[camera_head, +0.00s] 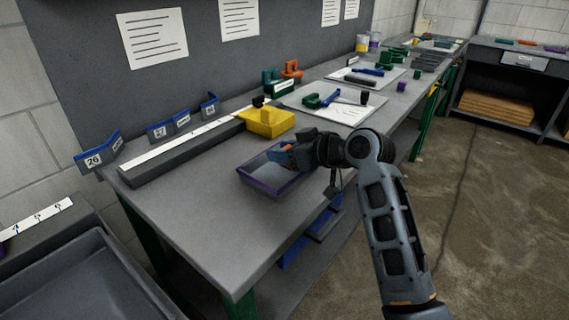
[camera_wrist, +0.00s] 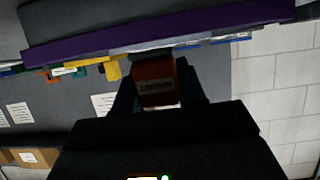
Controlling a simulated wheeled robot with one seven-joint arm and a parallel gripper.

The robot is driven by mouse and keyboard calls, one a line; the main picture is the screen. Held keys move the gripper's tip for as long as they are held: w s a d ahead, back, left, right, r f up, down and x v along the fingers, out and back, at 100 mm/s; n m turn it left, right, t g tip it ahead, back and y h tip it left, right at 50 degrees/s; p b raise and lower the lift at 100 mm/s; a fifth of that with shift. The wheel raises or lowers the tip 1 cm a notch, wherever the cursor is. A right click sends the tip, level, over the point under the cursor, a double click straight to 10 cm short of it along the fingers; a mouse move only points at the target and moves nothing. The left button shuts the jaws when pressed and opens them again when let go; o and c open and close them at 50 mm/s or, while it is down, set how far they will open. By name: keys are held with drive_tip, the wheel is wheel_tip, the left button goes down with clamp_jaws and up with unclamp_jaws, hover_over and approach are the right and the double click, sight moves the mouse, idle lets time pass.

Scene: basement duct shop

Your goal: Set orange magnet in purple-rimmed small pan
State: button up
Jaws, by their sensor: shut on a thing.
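The purple-rimmed small pan (camera_head: 262,186) sits on the grey workbench near its front edge, with a pale grey inside. My gripper (camera_head: 292,155) is at the pan's right side, with its fingers reaching over the pan. It is shut on the orange magnet (camera_head: 284,158), mostly hidden by the fingers in the head view. In the wrist view the magnet (camera_wrist: 155,82) shows as a dark orange block with a label, between the two fingers (camera_wrist: 156,95). The pan's purple rim (camera_wrist: 150,33) crosses above it in that view. I cannot tell whether the magnet touches the pan.
A yellow bin (camera_head: 266,123) stands just behind the pan. A long grey rail with a white strip (camera_head: 185,140) lies at the left, before blue number signs (camera_head: 97,149). White boards with tools (camera_head: 335,103) lie farther along. The bench (camera_head: 215,205) is clear left of the pan.

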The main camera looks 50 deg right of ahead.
sight(284, 166)
drive_tip(key=shift+f, duration=1.85)
drive_tip(key=shift+f, duration=0.1)
drive_tip(key=shift+f, duration=0.1)
drive_tip(key=o, duration=1.1)
drive_tip(key=shift+c, duration=0.2)
drive_tip(key=shift+r, duration=0.3)
drive_tip(key=shift+s, duration=0.35)
drive_tip(key=v, duration=1.1)
drive_tip(key=shift+s+r, duration=0.1)
drive_tip(key=shift+r, duration=0.05)
